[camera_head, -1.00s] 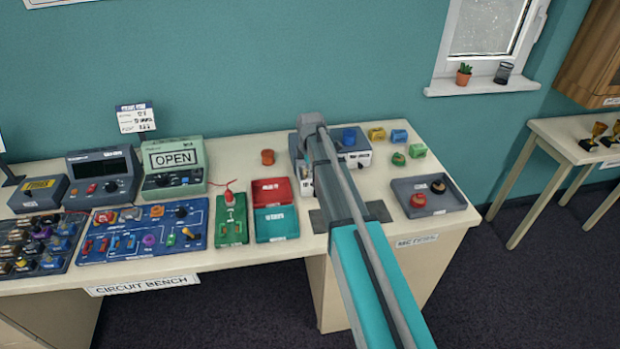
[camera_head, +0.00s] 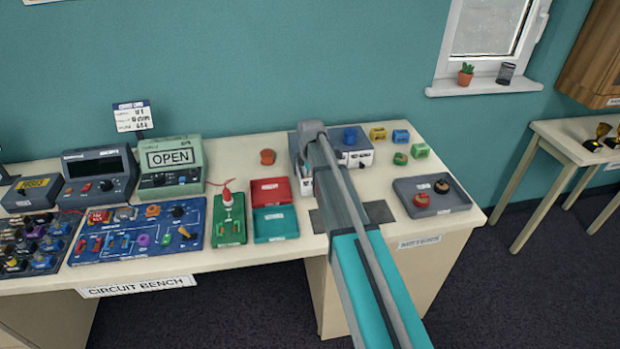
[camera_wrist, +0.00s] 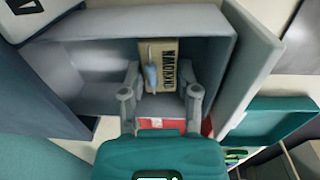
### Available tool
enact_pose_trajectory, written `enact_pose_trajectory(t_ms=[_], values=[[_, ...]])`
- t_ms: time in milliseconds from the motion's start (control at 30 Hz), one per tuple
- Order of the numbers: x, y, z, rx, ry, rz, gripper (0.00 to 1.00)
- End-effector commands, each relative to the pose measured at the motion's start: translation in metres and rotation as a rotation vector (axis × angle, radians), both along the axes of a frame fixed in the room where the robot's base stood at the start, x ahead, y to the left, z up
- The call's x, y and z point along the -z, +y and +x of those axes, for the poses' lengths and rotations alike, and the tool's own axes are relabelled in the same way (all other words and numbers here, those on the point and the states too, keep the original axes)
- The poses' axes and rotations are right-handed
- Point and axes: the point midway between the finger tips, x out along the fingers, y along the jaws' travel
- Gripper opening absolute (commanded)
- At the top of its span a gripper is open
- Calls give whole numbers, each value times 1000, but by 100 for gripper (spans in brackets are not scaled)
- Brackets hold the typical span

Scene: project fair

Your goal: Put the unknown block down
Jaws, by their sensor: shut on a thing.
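In the wrist view, my gripper (camera_wrist: 162,84) is shut on the unknown block (camera_wrist: 168,68), a beige block marked "UNKNOWN" with a small blue-grey part on its face. The block sits between the two fingertips, in front of a grey open box-like housing (camera_wrist: 85,55). I cannot tell whether the block touches the housing's floor. In the head view, my arm covers the gripper and the block, at the grey unit in the right part of the bench.
Red (camera_head: 271,190) and teal (camera_head: 276,224) trays lie left of my arm. A grey tray (camera_head: 432,208) with two round pieces lies to the right. Several coloured pieces stand behind it. A meter reading "OPEN" (camera_head: 170,158) and a blue circuit board (camera_head: 135,240) are farther left.

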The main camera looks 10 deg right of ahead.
Motion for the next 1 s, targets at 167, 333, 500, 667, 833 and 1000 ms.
enact_pose_trajectory(t_ms=[167,333,500,667,833,1000], values=[[1,0,0,0,0,0,0],[2,0,0,0,0,0,56],[2,0,0,0,0,0,56],[2,0,0,1,0,0,56],[-1,0,0,0,0,0,56],[-8,0,0,0,0,0,56]])
